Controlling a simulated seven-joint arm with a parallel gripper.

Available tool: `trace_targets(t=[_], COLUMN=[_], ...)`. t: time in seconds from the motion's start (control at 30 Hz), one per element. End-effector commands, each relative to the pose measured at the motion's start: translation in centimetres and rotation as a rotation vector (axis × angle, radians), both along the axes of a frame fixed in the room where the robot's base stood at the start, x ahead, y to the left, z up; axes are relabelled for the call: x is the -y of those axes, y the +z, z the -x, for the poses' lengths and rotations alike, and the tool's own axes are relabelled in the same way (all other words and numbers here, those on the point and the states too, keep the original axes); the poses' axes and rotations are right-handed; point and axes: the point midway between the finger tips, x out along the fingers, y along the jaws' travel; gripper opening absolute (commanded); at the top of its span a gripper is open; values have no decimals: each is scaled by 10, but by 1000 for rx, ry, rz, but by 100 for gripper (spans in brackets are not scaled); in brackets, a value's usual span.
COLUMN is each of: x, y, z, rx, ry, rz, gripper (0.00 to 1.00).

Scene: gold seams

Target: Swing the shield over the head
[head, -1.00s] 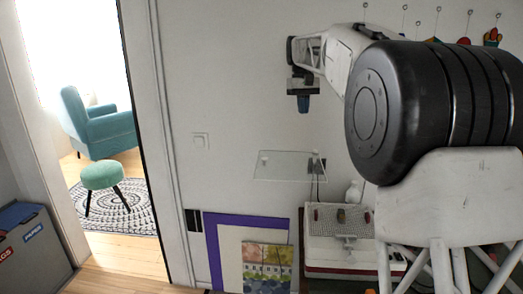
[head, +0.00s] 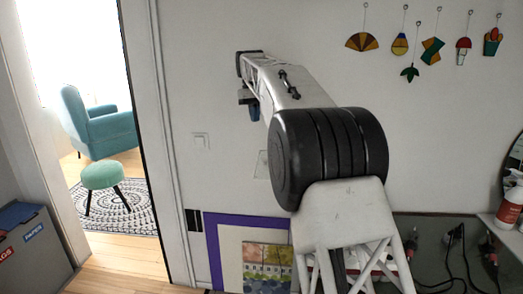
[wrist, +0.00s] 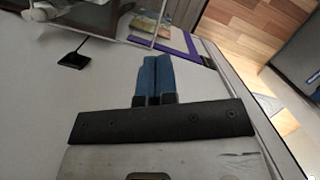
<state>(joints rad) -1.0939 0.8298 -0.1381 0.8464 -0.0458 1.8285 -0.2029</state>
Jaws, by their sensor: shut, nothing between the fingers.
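The shield, a clear flat panel (head: 262,164), shows only its left end in the head view; my arm hides the rest. In the wrist view a clear panel (wrist: 150,28) with a pale edge lies beyond the fingers near the top. My gripper (head: 254,114) is in front of the wall, above the panel's left end in the head view. Its blue fingers (wrist: 158,78) are shut together and empty, apart from the panel in the wrist view. The head is mostly hidden behind my arm, and I cannot make out its shape.
A purple-framed picture (head: 212,240) leans at the wall. Hanging ornaments (head: 432,50) are at upper right. A spray bottle (head: 511,207) and black cables (head: 458,255) are at right. A doorway opens left. A black wall fitting (wrist: 72,60) has a cable.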

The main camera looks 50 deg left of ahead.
Motion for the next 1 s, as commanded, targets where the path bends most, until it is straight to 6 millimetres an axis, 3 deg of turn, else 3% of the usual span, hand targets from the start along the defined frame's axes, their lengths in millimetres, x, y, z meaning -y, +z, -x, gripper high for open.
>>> trace_targets(t=[0.27,0.47,1.0], x=[1,5,23], y=[-6,-23,-100], z=[0,1,7], rx=[0,-1,-1], ry=[0,0,0], rz=[0,2,2], gripper=[0,0,0])
